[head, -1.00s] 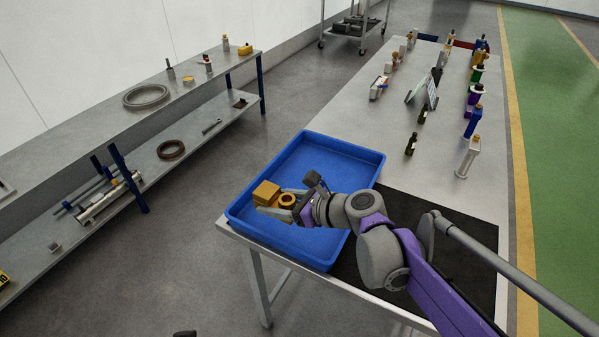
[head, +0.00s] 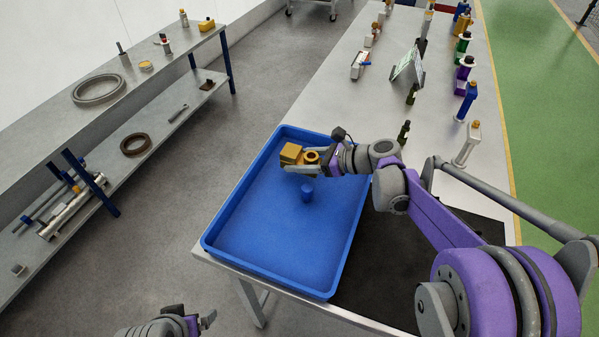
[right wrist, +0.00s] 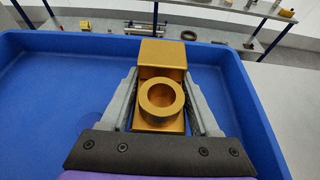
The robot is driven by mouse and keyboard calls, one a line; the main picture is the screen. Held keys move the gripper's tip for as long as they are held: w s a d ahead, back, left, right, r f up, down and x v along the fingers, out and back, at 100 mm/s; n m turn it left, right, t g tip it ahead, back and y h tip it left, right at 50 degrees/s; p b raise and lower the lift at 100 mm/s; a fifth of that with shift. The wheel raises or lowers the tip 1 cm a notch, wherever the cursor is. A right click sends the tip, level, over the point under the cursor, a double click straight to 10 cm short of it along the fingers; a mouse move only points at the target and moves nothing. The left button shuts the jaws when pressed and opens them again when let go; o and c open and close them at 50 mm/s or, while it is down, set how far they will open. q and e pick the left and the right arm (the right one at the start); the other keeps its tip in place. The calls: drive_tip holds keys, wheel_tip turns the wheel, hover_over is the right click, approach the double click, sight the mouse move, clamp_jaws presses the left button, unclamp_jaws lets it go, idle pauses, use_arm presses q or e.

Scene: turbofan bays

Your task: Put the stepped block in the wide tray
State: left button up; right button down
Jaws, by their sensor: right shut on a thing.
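The stepped block (head: 292,154) is gold, with a tall cube end and a lower end carrying a round ring. My right gripper (head: 303,164) is shut on it over the far part of the wide blue tray (head: 262,248). In the right wrist view the block (right wrist: 163,55) sits between both fingers (right wrist: 162,98), with the tray (right wrist: 40,80) below and around it. The block's underside is hidden, but it appears held above the tray floor. My left gripper (head: 207,320) shows only partly at the bottom edge, away from the tray; its opening is unclear.
A black mat (head: 385,270) lies right of the tray. Bottles and fittings, including a dark bottle (head: 404,132), stand farther along the table. A shelf (head: 150,90) is at left.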

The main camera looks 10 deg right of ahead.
sight(301, 176)
drive_tip(key=shift+f, duration=1.85)
drive_tip(key=shift+b, duration=0.3)
drive_tip(key=shift+f, duration=0.2)
drive_tip(key=shift+c, duration=2)
unclamp_jaws()
drive_tip(key=shift+r, duration=0.2)
drive_tip(key=shift+d+r, duration=0.15)
drive_tip(key=shift+d, duration=0.05)
drive_tip(key=v, duration=1.1)
drive_tip(key=shift+s+d+r+p, duration=0.1)
drive_tip(key=shift+s+d+p, duration=0.1)
drive_tip(key=shift+s+p, duration=0.1)
